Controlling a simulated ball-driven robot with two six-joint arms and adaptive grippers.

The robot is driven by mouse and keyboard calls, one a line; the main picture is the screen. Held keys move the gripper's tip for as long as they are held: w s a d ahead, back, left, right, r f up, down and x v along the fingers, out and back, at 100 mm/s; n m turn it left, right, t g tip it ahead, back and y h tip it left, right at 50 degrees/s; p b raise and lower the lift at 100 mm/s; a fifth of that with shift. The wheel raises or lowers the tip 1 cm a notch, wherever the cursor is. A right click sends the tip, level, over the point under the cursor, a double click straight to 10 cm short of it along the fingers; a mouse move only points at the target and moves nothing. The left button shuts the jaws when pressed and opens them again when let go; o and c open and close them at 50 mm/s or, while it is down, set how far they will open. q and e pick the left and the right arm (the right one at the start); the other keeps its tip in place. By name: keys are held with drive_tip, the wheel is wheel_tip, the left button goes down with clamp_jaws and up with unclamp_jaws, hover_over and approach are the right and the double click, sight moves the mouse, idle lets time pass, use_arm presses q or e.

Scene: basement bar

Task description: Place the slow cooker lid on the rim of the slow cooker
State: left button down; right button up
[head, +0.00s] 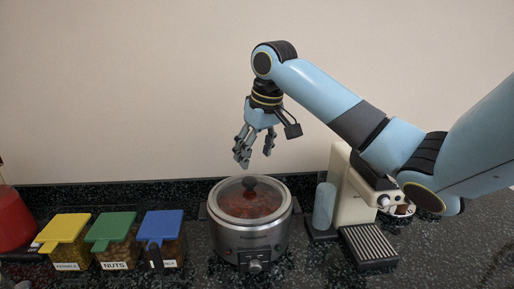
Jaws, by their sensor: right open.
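The slow cooker (250,238) is a round silver pot with a front dial, standing upright on the dark counter. The clear slow cooker lid (250,199) with a dark knob lies over its top and looks seated at the rim; red contents show through the glass. My right gripper (257,160) is open and empty above the lid, fingers pointing down, apart from the knob. My left gripper is not in view.
Left of the cooker are containers with yellow (63,227), green (110,227) and blue (160,225) lids, and a red object (14,218) at the far left. A cream coffee machine (350,195) stands close on the right. A wall is behind.

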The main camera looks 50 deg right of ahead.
drive_tip(key=shift+v, duration=1.45)
